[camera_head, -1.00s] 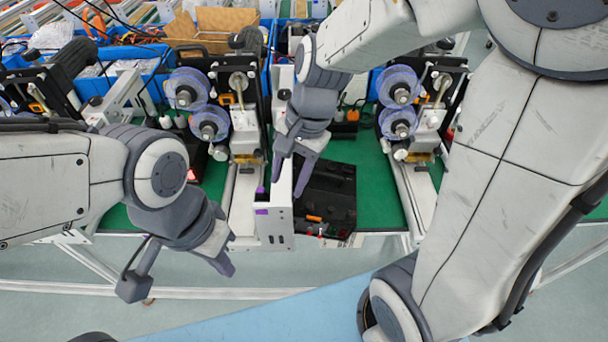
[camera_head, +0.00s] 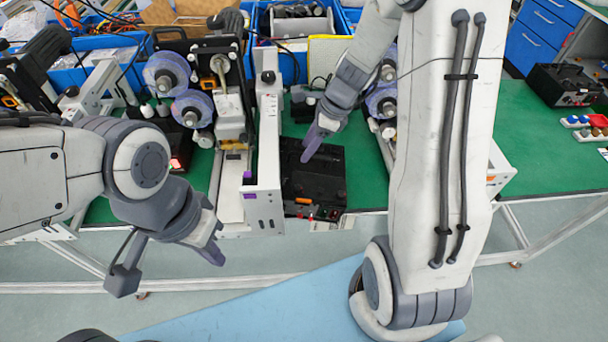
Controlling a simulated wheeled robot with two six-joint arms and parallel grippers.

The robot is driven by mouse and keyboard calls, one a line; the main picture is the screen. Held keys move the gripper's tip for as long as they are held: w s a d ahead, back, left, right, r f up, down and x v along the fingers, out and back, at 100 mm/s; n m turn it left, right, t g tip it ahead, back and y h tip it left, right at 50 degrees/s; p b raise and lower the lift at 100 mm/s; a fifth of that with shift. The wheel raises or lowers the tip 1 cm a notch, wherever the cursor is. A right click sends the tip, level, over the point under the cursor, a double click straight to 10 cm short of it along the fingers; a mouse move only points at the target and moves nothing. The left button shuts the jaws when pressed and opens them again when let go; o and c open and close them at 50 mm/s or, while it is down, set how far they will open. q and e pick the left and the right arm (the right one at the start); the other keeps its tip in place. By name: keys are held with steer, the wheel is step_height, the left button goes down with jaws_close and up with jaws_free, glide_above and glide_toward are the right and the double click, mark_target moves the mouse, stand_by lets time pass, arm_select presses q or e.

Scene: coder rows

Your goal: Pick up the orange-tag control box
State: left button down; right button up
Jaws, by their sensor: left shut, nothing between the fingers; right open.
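The orange-tag control box (camera_head: 325,183) is a black box lying on the green bench top at the front edge, with a small orange tag and red parts on its near side. My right gripper (camera_head: 310,152) is open over the far part of the box, pointing down; I cannot tell whether it touches. Its fingers overlap in this view. My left gripper (camera_head: 211,255) is shut and empty, in front of the bench edge, to the left of the box and apart from it.
A white upright machine frame (camera_head: 262,205) stands close to the left of the box. Reel machines (camera_head: 385,100) stand behind and right. Another black box (camera_head: 562,86) sits at the far right. Blue bins (camera_head: 280,60) line the back.

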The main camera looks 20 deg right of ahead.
mark_target(306, 174)
steer(key=x, duration=0.3)
steer(key=shift+f, duration=0.25)
jaws_close()
stand_by(1.1)
steer(key=shift+r, duration=0.15)
